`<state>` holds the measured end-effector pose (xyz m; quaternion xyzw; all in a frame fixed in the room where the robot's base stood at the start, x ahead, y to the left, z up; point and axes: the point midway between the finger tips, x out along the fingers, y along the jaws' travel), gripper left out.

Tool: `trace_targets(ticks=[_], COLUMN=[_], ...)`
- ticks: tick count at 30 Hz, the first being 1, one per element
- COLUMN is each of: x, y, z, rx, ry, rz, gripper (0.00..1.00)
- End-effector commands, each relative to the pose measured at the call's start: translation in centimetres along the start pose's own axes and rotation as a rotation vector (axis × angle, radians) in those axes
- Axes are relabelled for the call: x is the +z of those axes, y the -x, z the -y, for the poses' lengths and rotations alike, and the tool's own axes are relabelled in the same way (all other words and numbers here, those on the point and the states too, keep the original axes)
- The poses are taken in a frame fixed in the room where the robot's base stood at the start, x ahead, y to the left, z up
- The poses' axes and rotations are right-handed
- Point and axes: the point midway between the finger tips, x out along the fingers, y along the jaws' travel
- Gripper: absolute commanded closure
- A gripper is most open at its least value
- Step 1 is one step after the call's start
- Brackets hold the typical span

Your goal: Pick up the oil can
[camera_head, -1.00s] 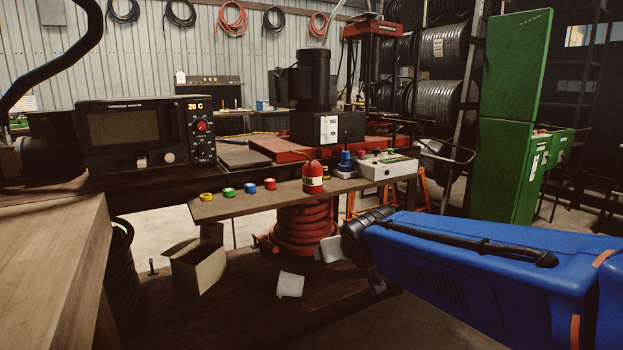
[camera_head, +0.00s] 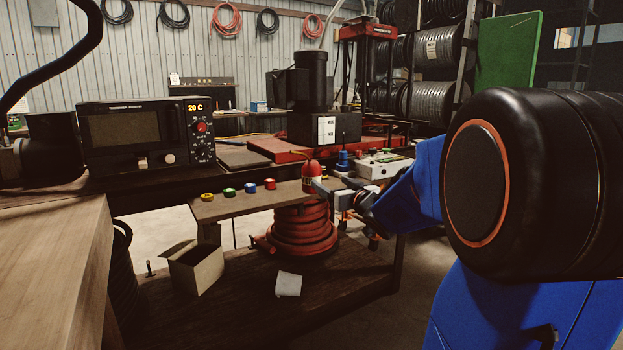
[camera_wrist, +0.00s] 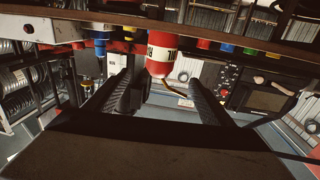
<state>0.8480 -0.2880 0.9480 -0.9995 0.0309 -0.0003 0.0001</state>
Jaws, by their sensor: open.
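The oil can (camera_head: 311,171) is red with a pale label and a thin spout. It stands upright on the narrow wooden shelf (camera_head: 235,210) of the bench. My gripper (camera_head: 338,188) is open and empty, just right of the can in the head view; one finger overlaps the can's lower right side. The wrist view is upside down and shows the can (camera_wrist: 160,50) between the lines of my two dark fingers (camera_wrist: 160,78), at or just beyond their tips. I cannot tell if a finger touches it.
Several coloured buttons or tape rolls (camera_head: 229,192) lie left of the can. A blue object (camera_head: 343,160) and a white control box (camera_head: 381,165) stand to its right. A coiled red hose (camera_head: 303,232) and an open carton (camera_head: 195,268) sit below the shelf.

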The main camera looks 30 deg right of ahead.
Motion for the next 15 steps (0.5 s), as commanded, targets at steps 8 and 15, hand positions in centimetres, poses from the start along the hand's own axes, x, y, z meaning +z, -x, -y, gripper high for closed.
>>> trace_targets(ticks=[8, 15], x=[0.1, 0.1], y=[-5.0, -8.5], z=[0.1, 0.0], rx=[-0.001, 0.001], ry=[0.000, 0.000], rz=[0.002, 0.001], gripper=[0.24, 0.24])
